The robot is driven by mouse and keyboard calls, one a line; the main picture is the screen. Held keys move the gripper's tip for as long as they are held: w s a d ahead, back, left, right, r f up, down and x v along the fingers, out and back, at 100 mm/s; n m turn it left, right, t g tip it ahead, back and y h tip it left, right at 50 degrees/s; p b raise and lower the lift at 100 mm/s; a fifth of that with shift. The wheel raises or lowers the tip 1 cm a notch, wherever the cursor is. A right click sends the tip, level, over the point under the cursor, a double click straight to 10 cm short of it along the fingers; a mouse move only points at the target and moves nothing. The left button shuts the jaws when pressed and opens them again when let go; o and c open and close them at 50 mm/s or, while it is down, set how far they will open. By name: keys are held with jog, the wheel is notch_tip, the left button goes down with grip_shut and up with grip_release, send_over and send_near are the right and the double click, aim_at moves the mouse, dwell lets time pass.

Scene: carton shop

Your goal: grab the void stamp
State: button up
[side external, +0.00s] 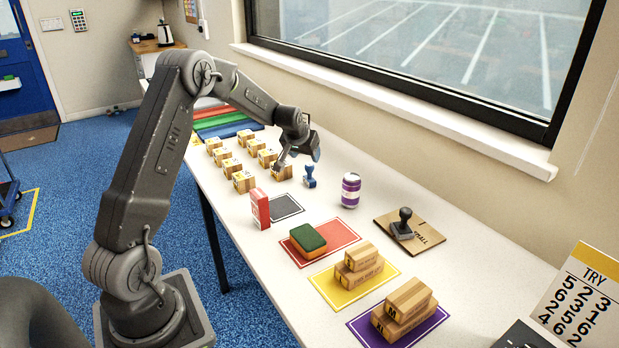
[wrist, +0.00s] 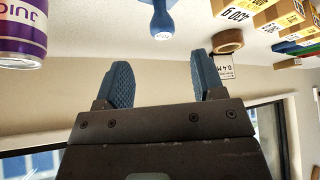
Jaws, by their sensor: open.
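A blue stamp (side external: 309,177) with a round knob stands on the white table, near the window side. In the wrist view the blue stamp (wrist: 161,22) shows at the top, its knob pointing towards my jaws, with small white lettering too small to read. A black stamp (side external: 403,224) stands on a flat cardboard piece (side external: 428,236) further right. I cannot tell from lettering which is the void stamp. My gripper (side external: 297,158) is open and empty just left of and above the blue stamp. Its two blue finger pads (wrist: 162,82) are apart, and the blue stamp is beyond them, untouched.
Several small cartons (side external: 243,181) stand in rows left of the gripper. A purple can (side external: 350,190) stands right of the blue stamp. A red box (side external: 260,208) and a sponge (side external: 308,238) are nearer. A tape roll (wrist: 229,41) shows in the wrist view.

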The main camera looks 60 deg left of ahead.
aim_at(309, 165)
jog(key=x, duration=0.3)
jog(key=shift+s+x, duration=0.1)
jog(key=shift+x, duration=1.2)
jog(key=shift+s+x, duration=0.15)
jog(key=shift+x, duration=1.15)
jog(key=shift+a+f, duration=0.1)
jog(key=shift+a, duration=0.05)
jog(key=shift+c, duration=0.2)
jog(key=c, duration=1)
jog(key=shift+o, duration=0.2)
